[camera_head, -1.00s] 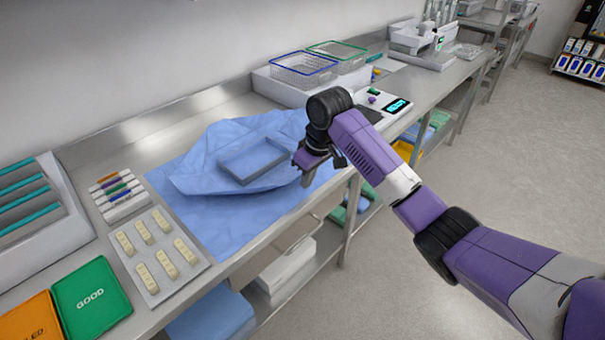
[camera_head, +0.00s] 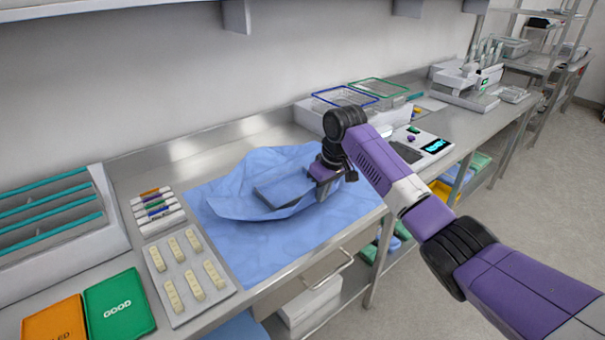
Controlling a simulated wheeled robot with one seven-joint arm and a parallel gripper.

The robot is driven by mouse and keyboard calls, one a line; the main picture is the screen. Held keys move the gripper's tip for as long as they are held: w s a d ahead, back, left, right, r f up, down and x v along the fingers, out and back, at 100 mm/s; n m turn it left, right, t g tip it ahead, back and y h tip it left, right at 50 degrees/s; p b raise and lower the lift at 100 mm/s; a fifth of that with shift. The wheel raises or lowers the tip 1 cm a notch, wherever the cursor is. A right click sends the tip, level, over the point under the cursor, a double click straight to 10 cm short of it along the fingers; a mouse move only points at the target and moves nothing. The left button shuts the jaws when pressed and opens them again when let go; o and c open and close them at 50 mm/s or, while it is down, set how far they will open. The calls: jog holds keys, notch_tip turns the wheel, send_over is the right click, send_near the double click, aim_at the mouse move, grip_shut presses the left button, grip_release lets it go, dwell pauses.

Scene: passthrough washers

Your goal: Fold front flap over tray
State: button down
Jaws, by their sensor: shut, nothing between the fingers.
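A shallow grey-blue tray (camera_head: 283,188) sits on a crumpled blue wrap sheet (camera_head: 235,190), which lies on a flat blue cloth (camera_head: 275,241) on the steel bench. The wrap's near edge stands up along the tray's front and left, with folds rising behind it. The top of the tray is still uncovered. My gripper (camera_head: 322,194) is at the right end of the tray, low over the wrap, with its fingers shut and empty. The arm hides the tray's right end and part of the wrap, so I cannot tell whether the fingertips touch the fabric.
Left of the cloth are a panel of cream blocks (camera_head: 188,270), coloured markers (camera_head: 156,210), and green (camera_head: 118,304) and orange (camera_head: 55,322) pads. Wire baskets (camera_head: 345,98) and a scale (camera_head: 425,147) stand behind and right. The cloth's front strip is clear.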

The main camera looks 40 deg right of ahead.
jog(key=shift+w+a+r+b, duration=0.1)
jog(key=shift+w+r+b, duration=0.15)
jog(key=shift+w, duration=0.6)
jog(key=shift+w+r+b, duration=0.2)
jog(key=shift+w+r, duration=0.05)
jog(key=shift+w, duration=0.6)
jog(key=p+v, duration=0.6)
jog(key=p, duration=0.1)
jog(key=shift+s+r+p, duration=0.15)
jog(key=shift+s+p, duration=0.1)
jog(key=shift+p, duration=0.05)
